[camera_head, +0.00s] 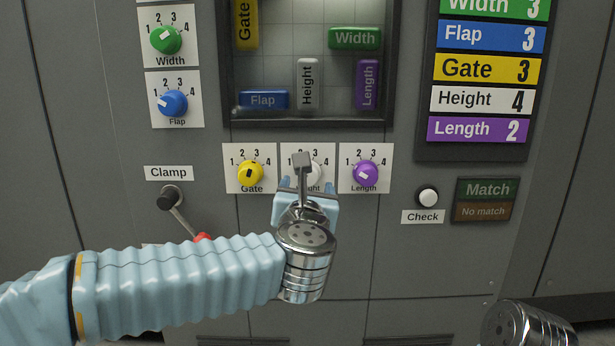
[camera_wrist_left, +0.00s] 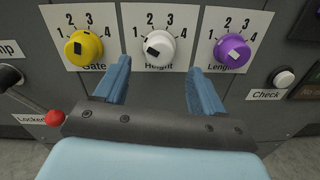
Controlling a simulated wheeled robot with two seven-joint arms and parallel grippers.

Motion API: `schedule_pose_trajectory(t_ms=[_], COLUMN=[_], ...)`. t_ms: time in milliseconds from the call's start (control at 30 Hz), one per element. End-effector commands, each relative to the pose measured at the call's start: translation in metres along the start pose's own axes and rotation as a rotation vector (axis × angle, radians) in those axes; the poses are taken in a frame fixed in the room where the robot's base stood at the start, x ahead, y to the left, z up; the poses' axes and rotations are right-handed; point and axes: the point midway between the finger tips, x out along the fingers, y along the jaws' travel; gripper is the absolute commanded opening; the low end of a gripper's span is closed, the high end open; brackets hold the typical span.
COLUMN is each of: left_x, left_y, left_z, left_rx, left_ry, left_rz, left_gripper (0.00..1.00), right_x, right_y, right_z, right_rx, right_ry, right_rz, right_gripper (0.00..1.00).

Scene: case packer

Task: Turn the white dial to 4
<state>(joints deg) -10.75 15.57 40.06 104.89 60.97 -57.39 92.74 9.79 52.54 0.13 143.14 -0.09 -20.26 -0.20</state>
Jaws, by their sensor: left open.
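The white Height dial (camera_wrist_left: 160,47) sits on a white plate marked 1 to 4, between the yellow and purple dials. A dark mark shows on the left part of its face; I cannot tell for sure which number it points to. In the head view the white dial (camera_head: 316,172) is partly hidden by my left gripper (camera_head: 307,187). In the wrist view my left gripper (camera_wrist_left: 160,72) is open and empty, its blue fingers apart below and to either side of the white dial, with no visible contact. My right gripper is out of view.
The yellow Gate dial (camera_head: 250,173) and purple Length dial (camera_head: 365,173) flank it closely. The clamp lever (camera_head: 182,215) is left, the Check button (camera_head: 428,197) right. The sign's Height row (camera_head: 482,100) reads 4. Blue (camera_head: 173,103) and green (camera_head: 166,40) dials are upper left.

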Motion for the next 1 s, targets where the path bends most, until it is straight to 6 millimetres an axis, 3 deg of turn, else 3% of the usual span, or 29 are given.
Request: schedule_pose_trajectory(t_ms=[100,300,700,1000], left_x=[0.027,0.056,0.066,0.066], left_y=[0.000,0.000,0.000,0.000], left_z=[0.000,0.000,-0.001,-0.001], left_rx=[-0.001,0.000,0.003,0.003], left_ry=[0.004,0.002,0.000,0.000], left_rz=[0.000,-0.001,0.000,0.000], left_gripper=[0.69,0.69,0.69,0.25], right_x=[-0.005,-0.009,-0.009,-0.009], right_y=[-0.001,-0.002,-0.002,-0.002], right_z=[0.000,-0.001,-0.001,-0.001], right_rx=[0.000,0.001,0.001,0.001], right_ry=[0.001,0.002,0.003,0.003], right_rz=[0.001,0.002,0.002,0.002], right_gripper=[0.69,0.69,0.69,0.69])
